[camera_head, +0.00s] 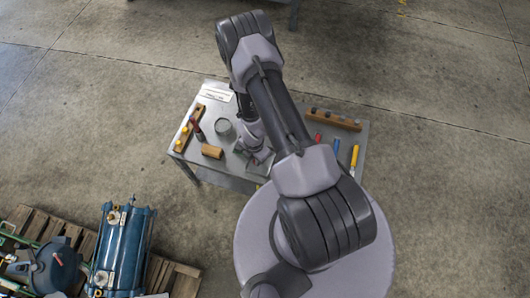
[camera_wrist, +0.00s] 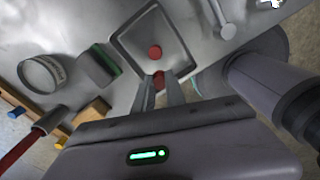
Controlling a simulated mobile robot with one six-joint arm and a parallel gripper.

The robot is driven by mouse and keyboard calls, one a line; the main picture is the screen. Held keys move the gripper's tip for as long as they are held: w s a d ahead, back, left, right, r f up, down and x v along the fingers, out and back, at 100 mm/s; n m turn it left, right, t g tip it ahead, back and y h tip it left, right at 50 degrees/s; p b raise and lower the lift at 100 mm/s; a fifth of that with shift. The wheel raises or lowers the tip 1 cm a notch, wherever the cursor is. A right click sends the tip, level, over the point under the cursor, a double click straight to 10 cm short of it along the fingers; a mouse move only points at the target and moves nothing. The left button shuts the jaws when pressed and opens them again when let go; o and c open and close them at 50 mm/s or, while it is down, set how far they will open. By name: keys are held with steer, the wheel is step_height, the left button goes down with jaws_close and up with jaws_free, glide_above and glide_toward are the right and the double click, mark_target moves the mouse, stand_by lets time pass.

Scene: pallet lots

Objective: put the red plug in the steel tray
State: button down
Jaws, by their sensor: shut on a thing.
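The steel tray (camera_wrist: 178,29) is a shallow square dish in the wrist view, just ahead of my fingertips. A round red piece (camera_wrist: 155,52) shows inside it. My gripper (camera_wrist: 160,88) is at the tray's near edge, its two fingers shut on a red plug (camera_wrist: 158,77) seen between the tips. I cannot tell whether the held plug touches the tray. In the head view my gripper (camera_head: 257,160) is low over the workbench, and my arm hides most of the tray.
On the workbench (camera_head: 232,171) stand a round tin (camera_head: 223,127), a wooden block (camera_head: 212,151) and a red-handled tool (camera_head: 196,129) at left. A wooden rack (camera_head: 333,120) and a yellow-handled tool (camera_head: 354,157) are at right. A dark green-edged block (camera_wrist: 98,65) is left of the tray.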

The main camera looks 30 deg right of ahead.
steer(key=d, duration=0.1)
steer(key=w+d, duration=0.1)
steer(key=d, duration=0.1)
steer(key=w+d, duration=0.1)
steer(key=shift+w+d+f+b, duration=0.15)
steer(key=shift+d+f+b, duration=0.1)
steer(key=shift+d+b, duration=0.05)
steer(key=shift+w+d, duration=0.25)
steer(key=shift+d, duration=0.3)
step_height(320, 180, down, 4)
steer(key=b, duration=0.3)
steer(key=shift+a+r, duration=0.1)
steer(key=shift+r, duration=0.15)
steer(key=c, duration=1.8)
jaws_free()
steer(key=shift+f, duration=0.2)
steer(key=o, duration=0.4)
